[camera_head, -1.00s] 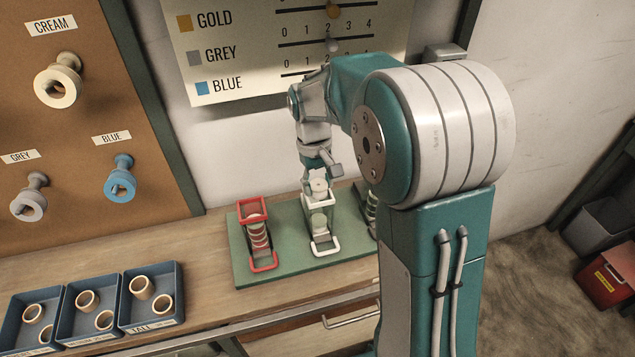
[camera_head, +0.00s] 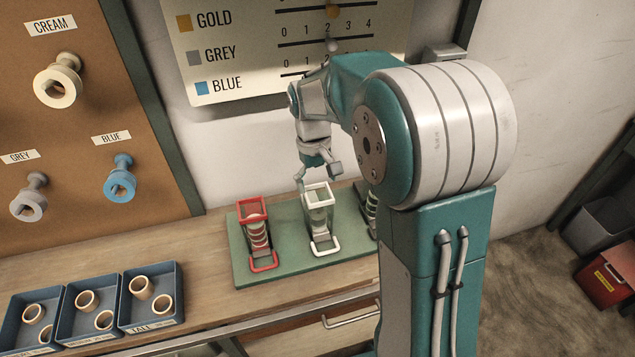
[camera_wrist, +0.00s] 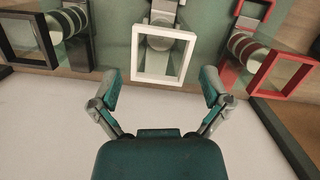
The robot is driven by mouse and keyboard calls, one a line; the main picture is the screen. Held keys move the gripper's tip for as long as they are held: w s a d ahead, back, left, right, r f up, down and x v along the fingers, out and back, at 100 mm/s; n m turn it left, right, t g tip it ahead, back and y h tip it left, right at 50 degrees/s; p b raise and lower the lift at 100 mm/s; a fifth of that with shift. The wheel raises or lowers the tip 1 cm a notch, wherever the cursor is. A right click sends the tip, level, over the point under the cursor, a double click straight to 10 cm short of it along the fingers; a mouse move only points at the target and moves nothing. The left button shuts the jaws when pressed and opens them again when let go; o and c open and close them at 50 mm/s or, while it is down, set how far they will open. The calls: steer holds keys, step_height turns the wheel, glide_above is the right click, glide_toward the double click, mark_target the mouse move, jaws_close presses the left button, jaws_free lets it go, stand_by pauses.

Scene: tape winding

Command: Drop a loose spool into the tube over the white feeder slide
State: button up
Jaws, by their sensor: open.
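The white feeder slide (camera_head: 325,250) stands in the middle of the green board, with a clear tube (camera_head: 319,216) under a white square rim. In the wrist view the white rim (camera_wrist: 137,52) is just beyond my fingertips. A pale spool (camera_wrist: 160,43) shows low inside the tube, partly blurred by the clear wall. My gripper (camera_head: 317,180) is open and empty above the rim. In the wrist view its fingers (camera_wrist: 162,88) are spread wide to either side of the rim's near edge. Loose spools (camera_head: 140,287) lie in the blue trays at lower left.
A red feeder (camera_head: 264,263) with stacked spools stands left of the white one. A dark feeder (camera_wrist: 30,62) stands on its other side, mostly behind my arm in the head view. The blue trays (camera_head: 181,290) sit at the bench's left. A wall rises behind the green board (camera_head: 285,273).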

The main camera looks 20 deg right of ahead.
step_height(320, 180, up, 11)
steer(key=w, duration=0.2)
steer(key=s+m+t, duration=0.2)
steer(key=s+t, duration=0.5)
steer(key=s, duration=1.6)
steer(key=shift+r+t, duration=0.25)
steer(key=shift+t, duration=0.05)
stand_by(0.5)
